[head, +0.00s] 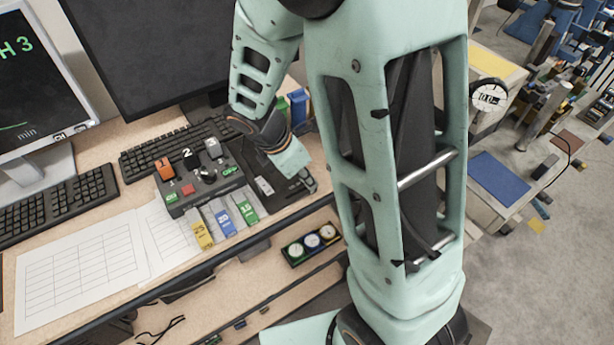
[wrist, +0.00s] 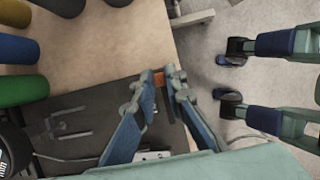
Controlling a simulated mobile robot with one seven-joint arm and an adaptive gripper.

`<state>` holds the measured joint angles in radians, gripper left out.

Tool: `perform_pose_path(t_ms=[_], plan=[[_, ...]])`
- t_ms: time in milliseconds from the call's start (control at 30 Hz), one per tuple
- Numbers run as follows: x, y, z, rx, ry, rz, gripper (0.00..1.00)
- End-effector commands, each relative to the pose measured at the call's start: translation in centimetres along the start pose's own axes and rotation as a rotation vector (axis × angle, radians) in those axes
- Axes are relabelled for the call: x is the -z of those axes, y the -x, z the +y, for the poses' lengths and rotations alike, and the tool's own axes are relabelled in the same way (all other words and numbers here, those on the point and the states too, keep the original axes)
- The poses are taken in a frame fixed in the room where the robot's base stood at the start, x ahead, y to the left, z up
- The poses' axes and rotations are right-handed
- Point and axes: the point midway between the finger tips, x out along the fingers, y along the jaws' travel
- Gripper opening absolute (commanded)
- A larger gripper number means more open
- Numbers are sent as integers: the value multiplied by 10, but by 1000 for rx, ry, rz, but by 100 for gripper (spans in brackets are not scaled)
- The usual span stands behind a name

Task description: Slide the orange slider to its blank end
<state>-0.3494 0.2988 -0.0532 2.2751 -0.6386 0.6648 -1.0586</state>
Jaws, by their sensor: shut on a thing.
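The orange slider (wrist: 159,79) shows in the wrist view as a small orange piece between my fingertips, at the edge of the dark panel (wrist: 88,112). My gripper (wrist: 161,76) is shut on it, with a blue-padded finger on each side. Most of the slider is hidden by the fingers. In the head view my arm reaches over the right part of the dark control panel (head: 240,200), and my gripper hides the orange slider there. I cannot read the markings at either end of its track.
Levers, including an orange one (head: 165,168), stand on the panel's left part. Yellow, blue and green tags (head: 225,220) lie along its front. A keyboard (head: 170,145) and a monitor (head: 150,50) are behind. A box of three gauges (head: 312,242) is in front.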

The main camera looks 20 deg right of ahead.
Motion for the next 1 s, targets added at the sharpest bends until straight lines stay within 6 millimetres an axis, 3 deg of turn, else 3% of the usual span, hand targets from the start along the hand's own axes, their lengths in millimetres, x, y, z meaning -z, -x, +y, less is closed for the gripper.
perform_pose_path(t_ms=[267,600,933,967,1000], plan=[[1,1,0,0,1,0,0],[50,21,1,-2,3,0,0],[56,23,1,-3,2,3,0],[56,23,1,-3,2,3,13],[56,23,1,-3,2,3,18]])
